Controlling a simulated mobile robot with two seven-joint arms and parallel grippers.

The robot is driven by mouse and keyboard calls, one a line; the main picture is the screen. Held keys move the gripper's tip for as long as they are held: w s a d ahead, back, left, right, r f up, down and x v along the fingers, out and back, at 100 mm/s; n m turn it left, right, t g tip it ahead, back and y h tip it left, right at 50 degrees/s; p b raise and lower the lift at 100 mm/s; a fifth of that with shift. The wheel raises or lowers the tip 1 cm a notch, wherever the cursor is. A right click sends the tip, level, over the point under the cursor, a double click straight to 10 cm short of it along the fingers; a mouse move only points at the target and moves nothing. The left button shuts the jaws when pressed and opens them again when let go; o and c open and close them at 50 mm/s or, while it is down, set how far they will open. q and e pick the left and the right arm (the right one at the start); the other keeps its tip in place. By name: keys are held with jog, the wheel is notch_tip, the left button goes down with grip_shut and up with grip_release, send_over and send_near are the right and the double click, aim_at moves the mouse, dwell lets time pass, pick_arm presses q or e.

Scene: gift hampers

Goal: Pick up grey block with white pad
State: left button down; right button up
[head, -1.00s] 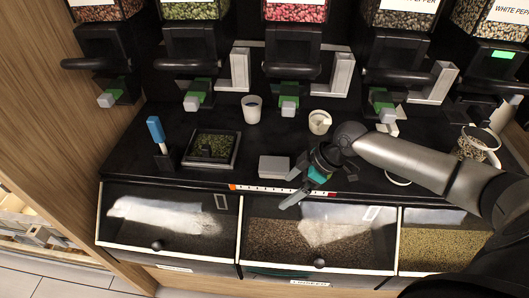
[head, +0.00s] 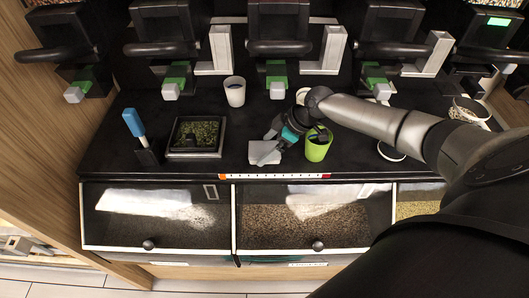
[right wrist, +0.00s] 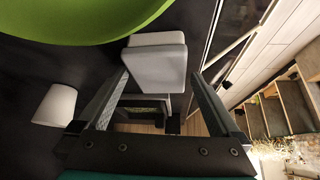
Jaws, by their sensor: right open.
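The grey block with a white pad (head: 263,153) lies on the black counter, left of a green cup. In the right wrist view the block (right wrist: 157,67) shows ahead, between the two fingers and around the level of their tips. My right gripper (head: 272,137) is open and empty, with its fingers at the block's far right side in the head view. In the right wrist view the open jaws (right wrist: 158,80) straddle the block's width; whether a finger touches it I cannot tell. My left gripper is not in view.
The green cup (head: 318,146) stands close to the right gripper and fills the upper left of the right wrist view (right wrist: 85,18). A black tray of dark green stuff (head: 197,135), a blue-handled tool (head: 134,122) and a white cup (head: 235,92) stand left. Dispensers line the back; bins (head: 150,215) lie in front.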

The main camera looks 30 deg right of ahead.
aim_at(257, 151)
jog(key=c, duration=0.7)
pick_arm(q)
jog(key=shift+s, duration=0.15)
pick_arm(e)
jog(key=c, duration=0.5)
